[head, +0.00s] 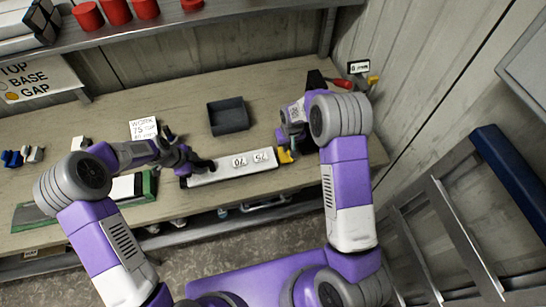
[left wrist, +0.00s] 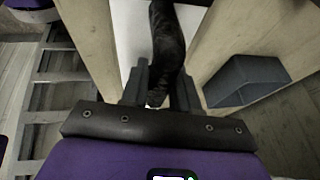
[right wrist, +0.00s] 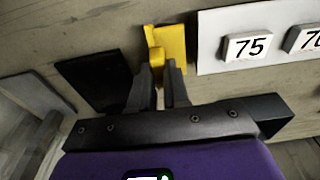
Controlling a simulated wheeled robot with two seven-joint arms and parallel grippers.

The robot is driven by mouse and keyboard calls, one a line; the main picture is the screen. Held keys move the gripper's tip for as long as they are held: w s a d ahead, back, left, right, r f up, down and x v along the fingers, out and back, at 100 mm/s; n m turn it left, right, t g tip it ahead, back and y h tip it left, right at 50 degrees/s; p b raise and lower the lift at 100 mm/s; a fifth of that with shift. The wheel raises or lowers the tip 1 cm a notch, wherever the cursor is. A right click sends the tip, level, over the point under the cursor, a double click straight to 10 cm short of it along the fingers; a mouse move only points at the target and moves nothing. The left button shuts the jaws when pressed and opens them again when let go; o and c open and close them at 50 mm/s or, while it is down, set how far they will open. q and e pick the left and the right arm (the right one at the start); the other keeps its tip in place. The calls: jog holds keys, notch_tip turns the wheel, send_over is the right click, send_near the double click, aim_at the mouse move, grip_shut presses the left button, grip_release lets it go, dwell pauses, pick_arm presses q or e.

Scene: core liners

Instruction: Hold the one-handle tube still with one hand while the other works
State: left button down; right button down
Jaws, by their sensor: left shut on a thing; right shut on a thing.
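The one-handle tube is a long white piece (head: 216,173) on the bench, with number tags 70 and 75 on it. It has a black handle at its left part and a yellow end piece (head: 285,156) at its right end. My left gripper (head: 188,161) is shut on the black handle (left wrist: 168,38), which the left wrist view shows between its fingers. My right gripper (head: 287,143) is shut on the yellow end piece; the right wrist view shows its fingers at the yellow piece (right wrist: 172,42), beside the tag 75 (right wrist: 247,46).
A dark open bin (head: 228,117) stands behind the tube. A green-edged tray (head: 150,187) lies at the left front, with small blue and white pieces (head: 22,156) further left. Red cups (head: 117,10) stand on the shelf above. A red-handled tool (head: 340,84) lies at the back right.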

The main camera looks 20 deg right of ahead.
jog(key=shift+r, duration=2.5)
pick_arm(q)
jog(key=c, duration=0.8)
grip_release()
jog(key=v, duration=1.2)
pick_arm(e)
jog(key=shift+s+f, duration=0.1)
